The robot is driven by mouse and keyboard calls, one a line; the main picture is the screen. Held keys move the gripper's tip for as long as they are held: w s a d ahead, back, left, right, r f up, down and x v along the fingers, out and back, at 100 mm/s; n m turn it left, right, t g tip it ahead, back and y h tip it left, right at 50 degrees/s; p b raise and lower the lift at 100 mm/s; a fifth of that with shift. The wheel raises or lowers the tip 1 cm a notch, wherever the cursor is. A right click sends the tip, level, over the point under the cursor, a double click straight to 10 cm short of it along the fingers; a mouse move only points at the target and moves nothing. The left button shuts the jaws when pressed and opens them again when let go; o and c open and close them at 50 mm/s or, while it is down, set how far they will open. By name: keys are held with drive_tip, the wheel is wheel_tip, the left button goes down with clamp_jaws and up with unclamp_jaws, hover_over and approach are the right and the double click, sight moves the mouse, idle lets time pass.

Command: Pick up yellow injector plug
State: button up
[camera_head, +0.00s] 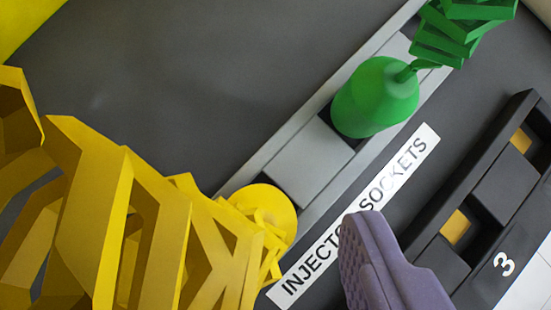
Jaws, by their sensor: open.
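The yellow injector plug (262,205) sits at the lower end of the grey socket strip. Its rounded yellow head shows. A large angular yellow cable (140,215) rises from it toward the camera and fills the lower left, hiding part of the plug and strip. One purple-grey ridged finger of my gripper (372,250) shows at bottom centre, right of the plug and apart from it in the picture. The other finger is not visible, perhaps hidden behind the yellow cable. My gripper is open, and nothing shows against the visible finger.
A green plug (375,97) with a green cable (460,30) stands farther up the grey strip (305,160). A white "INJECTOR SOCKETS" label (405,165) runs beside it. A black rack (490,205) marked 3 is at right. The dark panel at upper left is bare.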

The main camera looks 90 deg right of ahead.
drive_tip(key=shift+x, duration=1.05)
drive_tip(key=shift+w+r, duration=0.1)
drive_tip(key=shift+r, duration=0.05)
clamp_jaws()
